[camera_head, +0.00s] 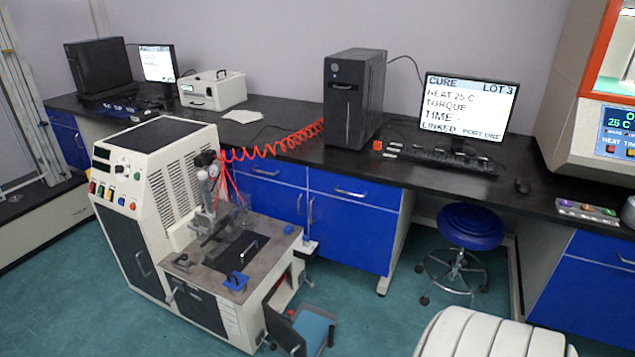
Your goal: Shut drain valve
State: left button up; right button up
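A white and dark floor-standing machine (165,190) stands at the left centre, with a button panel on its sloped front and a low worktop (190,260). A small blue fitting (236,281) sits at the worktop's front corner. Gauges and fittings (208,172) are mounted at the machine's side, where a red coiled hose (270,143) joins. I cannot tell which part is the drain valve, or whether it is open or shut. Neither of my grippers is in view.
A black bench (290,160) with blue cabinets runs along the wall, carrying monitors, a computer tower (353,95) and a keyboard. A blue stool (470,228) stands before it. An open door or bin (312,330) juts out low beside the machine.

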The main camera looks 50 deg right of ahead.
aim_at(279, 282)
jog(key=z, duration=1.4)
jog(key=i+l, duration=0.2)
jog(key=l, duration=0.15)
jog(key=i+l, duration=0.2)
jog(key=l, duration=0.2)
jog(key=i+l+u, duration=0.1)
jog(key=l, duration=0.25)
jog(key=i+l, duration=0.5)
jog(key=l, duration=0.25)
jog(key=i+l+u, duration=0.1)
jog(key=l, duration=0.3)
jog(key=i+l, duration=0.25)
jog(key=l, duration=0.15)
